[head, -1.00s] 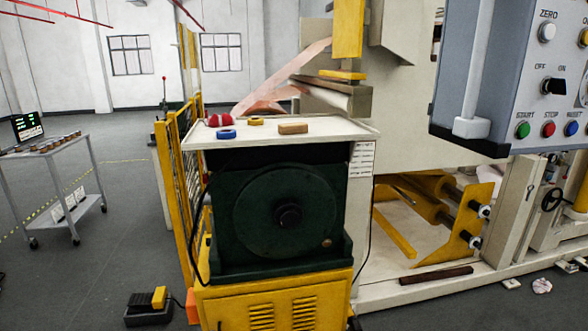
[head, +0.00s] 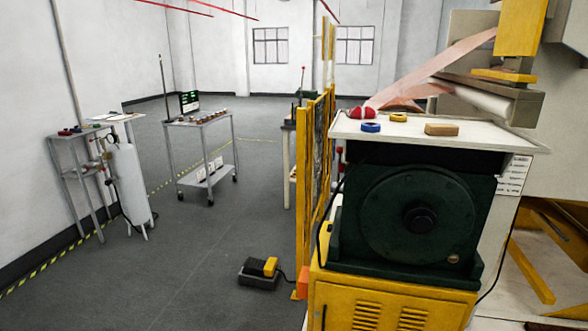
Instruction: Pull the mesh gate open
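The yellow-framed mesh gate or guard (head: 318,150) stands nearly edge-on in the head view, just left of the machine with the dark green motor housing. Its mesh is dark and seen at a steep angle. I cannot tell from here whether it is open or shut, and no handle is clear. Its lower right part is hidden behind the machine's cabinet. My gripper is not in view.
A yellow-based machine (head: 390,300) blocks the right. A black-and-yellow foot pedal (head: 260,271) lies on the floor before the gate. A grey trolley (head: 200,125) and a white cylinder (head: 131,180) stand left.

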